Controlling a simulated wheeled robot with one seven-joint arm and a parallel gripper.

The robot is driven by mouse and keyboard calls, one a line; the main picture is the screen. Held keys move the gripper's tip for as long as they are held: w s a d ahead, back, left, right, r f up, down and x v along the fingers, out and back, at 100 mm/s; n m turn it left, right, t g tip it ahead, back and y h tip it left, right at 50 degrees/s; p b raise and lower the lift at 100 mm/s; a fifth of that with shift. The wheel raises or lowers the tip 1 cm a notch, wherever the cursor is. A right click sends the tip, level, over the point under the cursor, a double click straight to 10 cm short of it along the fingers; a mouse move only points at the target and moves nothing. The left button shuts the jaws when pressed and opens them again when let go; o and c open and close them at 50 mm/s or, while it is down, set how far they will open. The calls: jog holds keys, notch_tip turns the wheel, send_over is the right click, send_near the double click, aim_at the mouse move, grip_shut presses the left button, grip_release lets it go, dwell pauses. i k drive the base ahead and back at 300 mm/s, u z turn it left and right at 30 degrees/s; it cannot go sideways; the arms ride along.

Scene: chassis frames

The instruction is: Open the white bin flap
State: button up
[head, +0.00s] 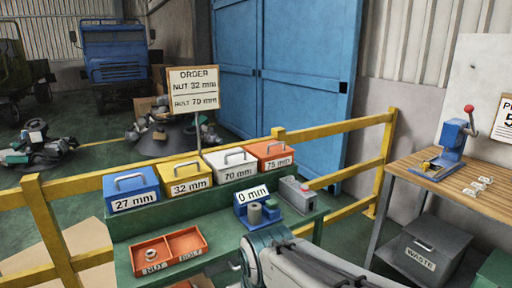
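The white bin (238,174) stands in the row on the green bench, between the yellow and orange bins. It is labelled 70 mm. Its white flap (217,160) on top is down, with a grey bar handle (235,153) on it. My arm reaches in from the bottom right, in front of the bench. Its visible part ends near the bench's front edge, below and to the right of the white bin. I cannot make out my gripper's fingers.
Blue (131,192), yellow (186,177) and orange (271,155) bins flank it, flaps down. In front stand a 0 mm gauge (251,196), a grey device (298,193) and a red tray (168,249). A yellow rail (340,126) runs behind; a wooden table (450,178) is right.

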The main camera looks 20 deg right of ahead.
aim_at(233, 158)
jog(key=z, duration=0.05)
jog(key=i, duration=1)
